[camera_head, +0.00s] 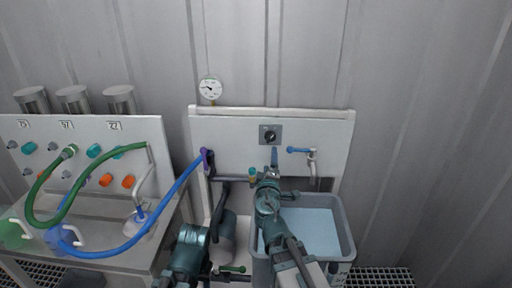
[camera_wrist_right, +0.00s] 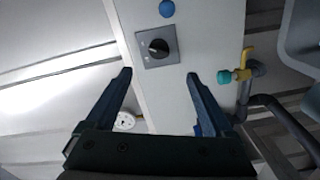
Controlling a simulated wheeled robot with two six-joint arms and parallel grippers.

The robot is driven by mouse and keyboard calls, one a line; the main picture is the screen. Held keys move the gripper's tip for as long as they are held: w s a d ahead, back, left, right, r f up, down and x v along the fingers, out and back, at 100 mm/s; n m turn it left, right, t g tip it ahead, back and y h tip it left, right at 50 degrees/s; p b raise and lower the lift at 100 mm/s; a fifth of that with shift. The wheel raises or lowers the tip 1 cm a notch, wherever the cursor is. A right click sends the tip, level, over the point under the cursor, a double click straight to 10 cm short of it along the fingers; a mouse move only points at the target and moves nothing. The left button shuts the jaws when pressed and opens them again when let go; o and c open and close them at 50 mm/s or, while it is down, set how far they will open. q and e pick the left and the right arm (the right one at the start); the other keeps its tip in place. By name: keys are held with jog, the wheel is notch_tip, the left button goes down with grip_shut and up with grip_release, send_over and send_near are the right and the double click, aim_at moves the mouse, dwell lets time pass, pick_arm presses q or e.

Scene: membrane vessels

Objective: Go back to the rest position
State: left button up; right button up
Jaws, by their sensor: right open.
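My right arm reaches up from the bottom of the head view. Its gripper (camera_head: 272,168) is in front of the white panel, just below the dark rotary knob (camera_head: 270,135). In the right wrist view the gripper (camera_wrist_right: 158,76) has its two dark blue fingers spread wide with nothing between them. The knob (camera_wrist_right: 158,47) shows beyond the fingertips, apart from them. A teal and dark arm-like shape stands at the lower middle of the head view; I cannot make out my left gripper's fingers there.
A grey basin of pale blue liquid (camera_head: 318,230) stands below my right gripper. A blue-handled tap (camera_head: 301,150) is right of it. A blue hose (camera_head: 178,190) and a green hose (camera_head: 103,152) loop at left. A yellow-handled valve (camera_wrist_right: 247,62) is near the right finger.

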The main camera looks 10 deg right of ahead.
jog(key=s+a+f+m+g+p, duration=0.3)
jog(key=s+f+m+g+p, duration=0.3)
jog(key=s+f+m+g, duration=0.3)
jog(key=s+a+f+n+g+y+p, duration=0.1)
jog(key=s+a+g+y, duration=0.1)
jog(key=s+a+g, duration=0.2)
jog(key=s+a+f+g+y+p, duration=0.1)
jog(key=s+a+g, duration=0.3)
jog(key=s+a, duration=0.4)
jog(key=s+y+p, duration=0.1)
jog(key=s, duration=0.3)
jog(key=shift+s+a+f+n+p, duration=0.15)
jog(key=shift+s+f+n+p, duration=0.15)
jog(key=shift+f+n, duration=0.1)
